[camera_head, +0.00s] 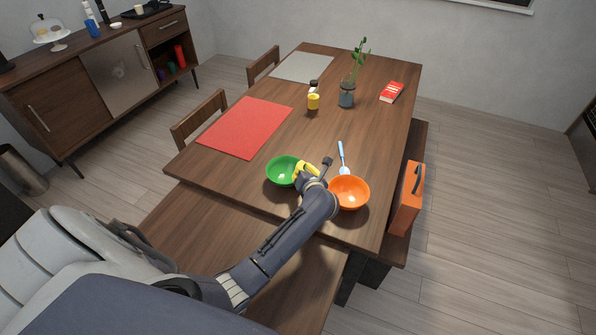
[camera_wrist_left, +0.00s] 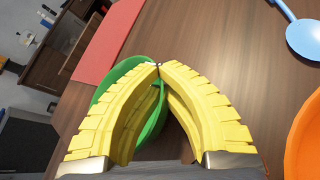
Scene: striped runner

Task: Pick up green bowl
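The green bowl (camera_head: 279,173) is at the near side of the wooden table, left of the orange bowl (camera_head: 349,193). Whether it touches the tabletop is hard to tell. My left gripper (camera_head: 299,174), with yellow fingers, is at the green bowl's right side. In the left wrist view, its fingertips (camera_wrist_left: 159,67) come together at the rim of the green bowl (camera_wrist_left: 125,69), and part of the bowl shows between the fingers. The gripper looks shut on the rim. My right gripper is not in view.
A blue spoon (camera_head: 342,158) lies behind the orange bowl. A red placemat (camera_head: 246,127) lies to the left. A yellow-labelled jar (camera_head: 313,102), a plant vase (camera_head: 347,95) and a red book (camera_head: 391,92) stand farther back. An orange case (camera_head: 407,200) is at the right edge.

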